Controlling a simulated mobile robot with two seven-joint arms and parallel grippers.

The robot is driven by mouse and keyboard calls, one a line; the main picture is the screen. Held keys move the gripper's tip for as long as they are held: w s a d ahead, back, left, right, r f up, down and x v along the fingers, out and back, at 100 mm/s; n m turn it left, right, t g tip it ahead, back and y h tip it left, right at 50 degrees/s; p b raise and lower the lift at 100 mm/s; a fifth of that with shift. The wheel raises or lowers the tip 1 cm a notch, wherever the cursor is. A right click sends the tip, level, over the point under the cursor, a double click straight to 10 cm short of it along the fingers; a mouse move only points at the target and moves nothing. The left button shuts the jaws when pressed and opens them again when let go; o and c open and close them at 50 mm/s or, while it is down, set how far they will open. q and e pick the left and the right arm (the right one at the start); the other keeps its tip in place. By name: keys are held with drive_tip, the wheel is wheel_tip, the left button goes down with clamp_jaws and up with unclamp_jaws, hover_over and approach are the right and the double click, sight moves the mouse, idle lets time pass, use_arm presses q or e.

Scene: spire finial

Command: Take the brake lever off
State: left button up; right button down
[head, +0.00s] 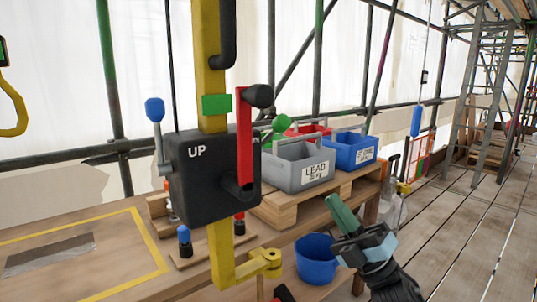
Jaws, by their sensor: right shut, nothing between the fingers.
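A black winch box (210,180) marked UP is fixed on a yellow upright post (209,70). A red arm (244,140) with a black knob (260,96) stands upright on its right side. A grey lever with a blue knob (155,110) stands upright on its left side. No label tells which of these is the brake lever. My right gripper (340,212) is shut and empty, low and to the right of the box, apart from it. My left gripper is out of view.
A grey LEAD bin (298,170) and a blue bin (355,150) stand on a wooden pallet behind. A blue bucket (315,262) is left of my right gripper. A yellow bracket (262,263) juts from the post's foot. Plank floor (450,240) at right is clear.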

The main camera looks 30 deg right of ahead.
drive_tip(key=shift+r+n+y, duration=0.25)
drive_tip(key=shift+n+y, duration=0.05)
drive_tip(key=shift+n, duration=0.1)
drive_tip(key=p, duration=0.4)
approach(270, 135)
wheel_tip(270, 135, up, 6)
drive_tip(key=shift+w+a+r, duration=0.2)
drive_tip(key=shift+w+r, duration=0.15)
